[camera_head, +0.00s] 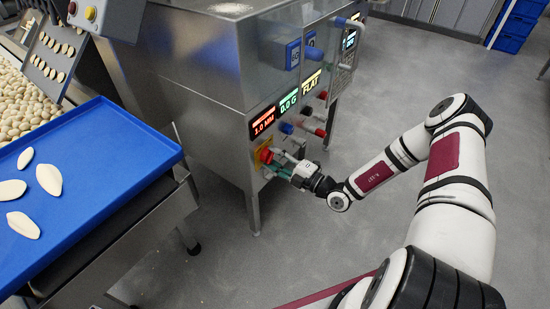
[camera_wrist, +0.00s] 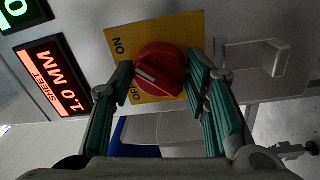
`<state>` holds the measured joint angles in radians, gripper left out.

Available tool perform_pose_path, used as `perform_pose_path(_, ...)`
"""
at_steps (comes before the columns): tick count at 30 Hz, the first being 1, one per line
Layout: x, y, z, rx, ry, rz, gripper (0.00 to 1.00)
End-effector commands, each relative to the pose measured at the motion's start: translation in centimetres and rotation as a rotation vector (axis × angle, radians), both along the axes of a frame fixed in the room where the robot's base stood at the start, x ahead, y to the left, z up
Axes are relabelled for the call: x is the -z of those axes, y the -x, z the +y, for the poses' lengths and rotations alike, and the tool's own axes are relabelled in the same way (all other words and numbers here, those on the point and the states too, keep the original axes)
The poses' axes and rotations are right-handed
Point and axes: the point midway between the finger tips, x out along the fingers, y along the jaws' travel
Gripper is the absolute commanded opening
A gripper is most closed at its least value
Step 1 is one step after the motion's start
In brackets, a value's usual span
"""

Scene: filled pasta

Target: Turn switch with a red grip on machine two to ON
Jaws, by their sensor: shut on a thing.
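The red switch grip (camera_head: 266,155) sits on a yellow plate at the lower corner of the steel machine's (camera_head: 200,100) panel. In the wrist view, the red grip (camera_wrist: 160,70) is a round knob with a pale mark on its left part. The yellow plate (camera_wrist: 117,38) carries ON at its upper left and OFF below. The mark points left, between the words; I cannot tell its exact setting. My gripper (camera_head: 277,163) is at the knob. In the wrist view, the green-padded fingers of my gripper (camera_wrist: 160,75) stand on both sides of it, shut on it.
Lit displays reading 1.0 MM (camera_head: 263,121), 0.0 G and FLAT sit above the switch. A blue knob (camera_head: 287,128) and several red and black controls are close to its right. A grey bracket (camera_wrist: 265,55) stands right of the plate. Open floor lies right of the machine.

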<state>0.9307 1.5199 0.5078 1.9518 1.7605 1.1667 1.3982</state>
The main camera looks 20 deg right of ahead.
Motion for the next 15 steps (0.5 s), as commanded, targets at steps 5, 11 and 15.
perform_pose_path(5,0.15,-0.01,-0.11,0.003,-0.008,0.010,0.15)
perform_pose_path(11,0.16,0.00,-0.12,0.002,-0.008,0.011,0.15)
perform_pose_path(15,0.17,0.00,-0.11,0.002,-0.008,0.011,0.54)
